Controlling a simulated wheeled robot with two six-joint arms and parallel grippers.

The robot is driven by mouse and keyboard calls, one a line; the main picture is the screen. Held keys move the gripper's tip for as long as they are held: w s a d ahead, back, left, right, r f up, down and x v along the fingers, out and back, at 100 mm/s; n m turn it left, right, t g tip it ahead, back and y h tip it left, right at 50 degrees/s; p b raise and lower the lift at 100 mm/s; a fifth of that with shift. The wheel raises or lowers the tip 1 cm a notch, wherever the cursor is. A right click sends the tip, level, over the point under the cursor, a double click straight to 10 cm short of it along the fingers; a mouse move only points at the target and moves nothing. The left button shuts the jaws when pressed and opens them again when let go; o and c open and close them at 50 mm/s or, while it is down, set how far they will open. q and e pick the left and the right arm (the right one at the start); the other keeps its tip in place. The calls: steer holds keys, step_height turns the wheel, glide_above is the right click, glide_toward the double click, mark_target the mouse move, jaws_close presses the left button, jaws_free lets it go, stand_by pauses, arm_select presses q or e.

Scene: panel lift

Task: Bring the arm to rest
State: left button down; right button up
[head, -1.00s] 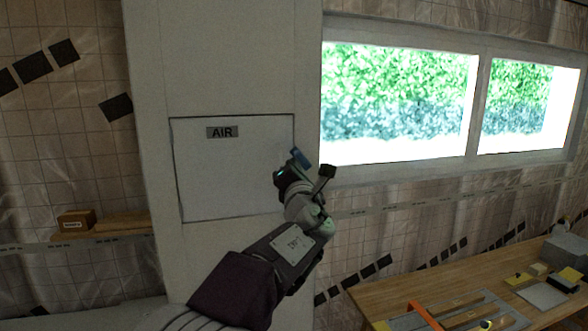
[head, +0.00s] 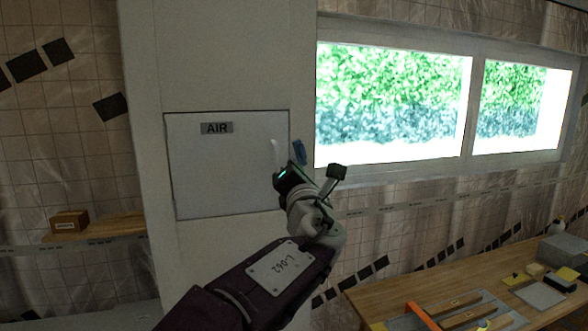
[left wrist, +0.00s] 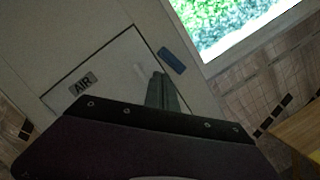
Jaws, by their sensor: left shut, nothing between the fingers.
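The white panel marked AIR (head: 225,180) sits flat and closed in the pale column, and also shows in the left wrist view (left wrist: 112,72). A small pale handle (head: 274,149) is near its right edge. A blue piece (head: 299,151) is on the column just right of the panel; the left wrist view shows it too (left wrist: 171,61). My left gripper (head: 291,168) is in front of the panel's right edge, seen from behind, its fingertips mostly hidden. In the left wrist view its fingers (left wrist: 163,92) are together and empty, apart from the handle. My right gripper is not in view.
A wooden bench (head: 390,298) with tools and a grey box (head: 565,252) stands at lower right. A shelf (head: 115,229) with a small brown box (head: 69,221) is at left. Bright windows (head: 395,105) are right of the column.

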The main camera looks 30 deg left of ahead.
arm_select(q)
steer(key=shift+v, duration=1.15)
steer(key=shift+f+b, duration=0.1)
steer(key=shift+b, duration=0.2)
